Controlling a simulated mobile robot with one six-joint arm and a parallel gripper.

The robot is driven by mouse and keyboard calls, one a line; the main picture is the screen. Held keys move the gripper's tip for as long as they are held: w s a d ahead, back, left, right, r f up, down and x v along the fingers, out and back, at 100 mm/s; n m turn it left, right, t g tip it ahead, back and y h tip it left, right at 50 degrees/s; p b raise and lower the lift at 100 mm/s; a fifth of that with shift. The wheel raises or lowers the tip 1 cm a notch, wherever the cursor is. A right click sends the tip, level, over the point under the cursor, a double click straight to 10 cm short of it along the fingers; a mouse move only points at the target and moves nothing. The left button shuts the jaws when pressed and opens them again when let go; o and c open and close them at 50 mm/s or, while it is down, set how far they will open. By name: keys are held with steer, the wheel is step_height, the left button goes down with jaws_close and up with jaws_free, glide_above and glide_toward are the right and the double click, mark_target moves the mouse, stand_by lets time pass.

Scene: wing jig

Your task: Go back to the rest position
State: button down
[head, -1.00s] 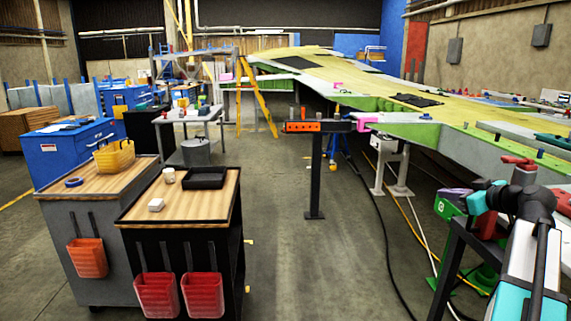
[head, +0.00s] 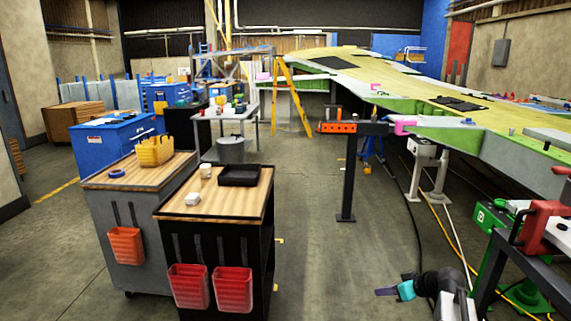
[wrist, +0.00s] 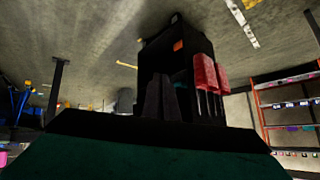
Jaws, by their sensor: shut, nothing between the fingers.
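My gripper (head: 386,292) is low at the bottom of the head view, right of centre, with a purple tip and a teal part pointing left. It is over open floor, apart from the carts and the wing jig. In the wrist view its dark fingers (wrist: 163,98) stand close together, shut and empty. My dark arm joint beside it is partly cut off by the lower frame edge.
A black cart (head: 212,222) with red bins stands left of my gripper, also inverted in the wrist view (wrist: 160,60). A green-and-red fixture (head: 490,217) stands at right, near the wing (head: 450,90). Bare floor (head: 320,250) lies between.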

steer(key=s+a+f+g, duration=0.4)
steer(key=s+a+f, duration=0.5)
steer(key=f, duration=0.5)
steer(key=s+a+f+g, duration=0.3)
steer(key=s+a+f, duration=0.7)
steer(key=f, duration=0.3)
steer(key=s+f+m+g+h, duration=0.1)
steer(key=s+f+g, duration=0.1)
steer(key=s+f, duration=0.35)
steer(key=s+f+g+h, duration=0.2)
steer(key=s, duration=0.7)
steer(key=s+f+m+g+h, duration=0.1)
steer(key=s+f, duration=0.3)
steer(key=s, duration=0.3)
steer(key=s+d+m, duration=0.1)
steer(key=s+d+m+h, duration=0.1)
steer(key=d+m+h, duration=0.1)
steer(key=shift+s+d+r+m+g, duration=0.25)
steer(key=shift+s+d+m+g, duration=0.05)
steer(key=shift+s+g, duration=0.1)
